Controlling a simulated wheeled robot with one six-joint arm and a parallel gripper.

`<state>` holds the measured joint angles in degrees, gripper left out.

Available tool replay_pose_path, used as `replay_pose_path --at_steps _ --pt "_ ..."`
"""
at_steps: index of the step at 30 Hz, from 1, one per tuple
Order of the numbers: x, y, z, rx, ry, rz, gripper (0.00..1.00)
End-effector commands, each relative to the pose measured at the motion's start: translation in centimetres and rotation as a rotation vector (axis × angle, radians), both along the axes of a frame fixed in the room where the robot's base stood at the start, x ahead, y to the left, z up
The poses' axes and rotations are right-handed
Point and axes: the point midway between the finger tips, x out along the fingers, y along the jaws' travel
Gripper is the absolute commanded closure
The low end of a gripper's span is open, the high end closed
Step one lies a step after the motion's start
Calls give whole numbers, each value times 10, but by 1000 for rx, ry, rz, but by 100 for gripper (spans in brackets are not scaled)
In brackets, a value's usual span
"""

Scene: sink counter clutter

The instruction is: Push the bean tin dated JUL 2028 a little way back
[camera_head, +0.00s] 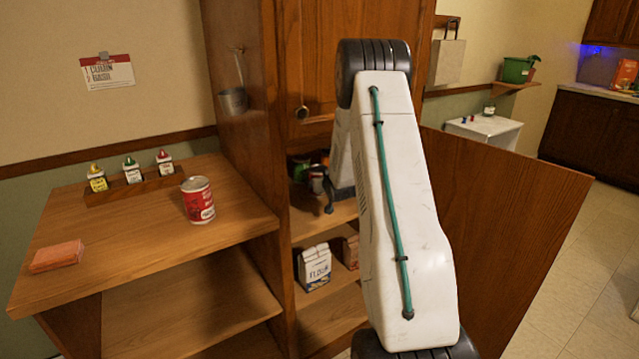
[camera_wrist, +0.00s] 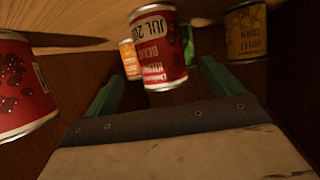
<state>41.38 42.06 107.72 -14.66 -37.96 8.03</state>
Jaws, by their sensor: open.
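The bean tin (camera_wrist: 158,72) is red and white, with "JUL 20" and part of another digit legible and the rest of the date unclear.
In the wrist view a red tin (camera_wrist: 22,90) is close at left, a yellow corn tin (camera_wrist: 246,35) at right, and orange (camera_wrist: 130,60) and green (camera_wrist: 189,47) tins are behind. A flour bag (camera_head: 314,267) stands on a lower shelf; an open cabinet door (camera_head: 500,205) is at right.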

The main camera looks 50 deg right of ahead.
Motion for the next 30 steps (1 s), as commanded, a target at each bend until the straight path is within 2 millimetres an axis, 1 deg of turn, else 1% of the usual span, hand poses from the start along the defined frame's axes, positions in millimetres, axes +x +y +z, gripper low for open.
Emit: replay_pose_path --at_steps 8,11,14,21,24,30 --pt "1 0 0 0 0 1 9" --pt "4 -2 -2 0 0 1 9" --pt "13 -7 -7 0 2 2 9" --pt "43 -25 -21 -1 1 3 9" --pt "52 -31 -25 -1 2 2 9" --pt "61 -37 -29 -1 1 2 9"
